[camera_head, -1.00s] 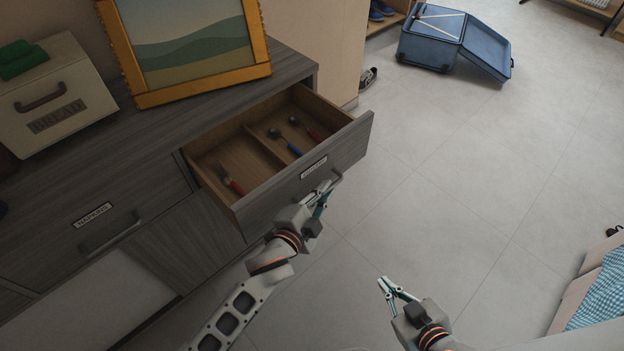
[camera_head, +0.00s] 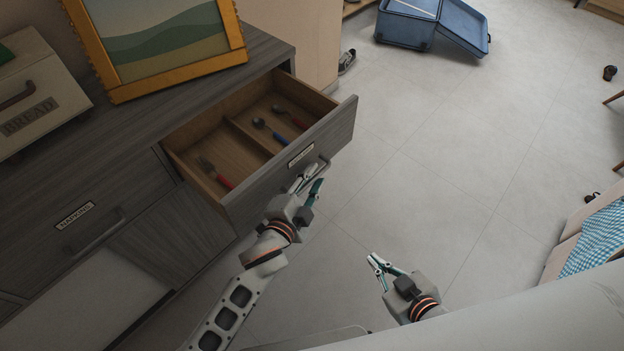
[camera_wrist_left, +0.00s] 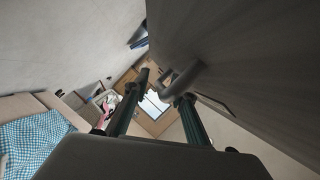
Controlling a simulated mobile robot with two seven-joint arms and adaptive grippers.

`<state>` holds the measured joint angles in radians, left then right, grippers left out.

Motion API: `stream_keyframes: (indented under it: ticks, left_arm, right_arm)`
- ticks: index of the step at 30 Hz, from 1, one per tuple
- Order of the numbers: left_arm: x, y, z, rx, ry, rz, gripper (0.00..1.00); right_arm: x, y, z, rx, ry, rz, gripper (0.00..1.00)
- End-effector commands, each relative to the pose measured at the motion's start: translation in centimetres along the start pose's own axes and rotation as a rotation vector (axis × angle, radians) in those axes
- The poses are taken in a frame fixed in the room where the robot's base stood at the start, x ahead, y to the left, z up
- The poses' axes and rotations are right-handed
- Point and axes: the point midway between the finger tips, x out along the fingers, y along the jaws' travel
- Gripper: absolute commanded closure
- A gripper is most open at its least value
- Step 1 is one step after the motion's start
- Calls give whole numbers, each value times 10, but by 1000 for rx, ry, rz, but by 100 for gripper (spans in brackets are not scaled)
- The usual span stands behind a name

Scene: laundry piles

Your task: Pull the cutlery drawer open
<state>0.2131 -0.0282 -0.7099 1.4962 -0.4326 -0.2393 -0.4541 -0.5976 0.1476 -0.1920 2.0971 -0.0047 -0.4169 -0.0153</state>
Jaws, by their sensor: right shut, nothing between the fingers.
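The cutlery drawer (camera_head: 245,199) is pulled well out of the grey wooden dresser. Inside, a divider separates a red-handled fork (camera_head: 216,174), a blue-handled spoon (camera_head: 269,132) and another red-handled utensil (camera_head: 290,117). My left gripper (camera_head: 311,182) is at the drawer's front, beside its bar handle (camera_head: 323,167). In the left wrist view, the handle (camera_wrist_left: 183,80) shows close to the right finger of the left gripper (camera_wrist_left: 160,88); the fingers are apart, and their exact contact is unclear. My right gripper (camera_head: 373,260) is shut and empty over the floor, away from the drawer.
The napkins drawer (camera_head: 115,212) is closed at the left. A bread box (camera_head: 35,100) and a gold-framed picture (camera_head: 160,90) stand on the dresser top. A blue suitcase (camera_head: 405,28) and a shoe (camera_head: 347,61) lie farther off. The floor (camera_head: 440,160) right of the drawer is clear.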

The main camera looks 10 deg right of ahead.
Motion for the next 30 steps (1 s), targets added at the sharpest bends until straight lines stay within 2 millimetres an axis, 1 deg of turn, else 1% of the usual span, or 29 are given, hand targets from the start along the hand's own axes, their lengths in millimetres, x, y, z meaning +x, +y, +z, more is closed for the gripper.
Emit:
stream_keyframes:
  ticks: [1,5,8,15,18,21,25,30]
  left_arm:
    - [-1,0,0,0,0,0,74]
    - [-10,0,0,0,-1,0,74]
    - [-25,1,1,0,0,1,74]
    - [-75,1,1,0,0,2,74]
    - [-93,1,1,0,-1,2,74]
    - [-106,1,1,0,-1,2,74]
    - [-117,0,0,0,-1,1,74]
    - [-121,0,0,0,-1,1,74]
  right_arm:
    - [-1,-3,2,6,-4,-2,100]
    - [-1,-2,2,5,-5,-2,100]
    - [-1,-2,2,4,-5,-2,100]
    - [-1,-2,2,3,-5,-2,100]
    - [-1,-2,2,3,-5,-1,100]
    - [-2,-2,2,2,-5,-1,100]
    - [-2,-1,2,2,-5,-1,100]
    - [-2,-1,2,2,-5,-1,100]
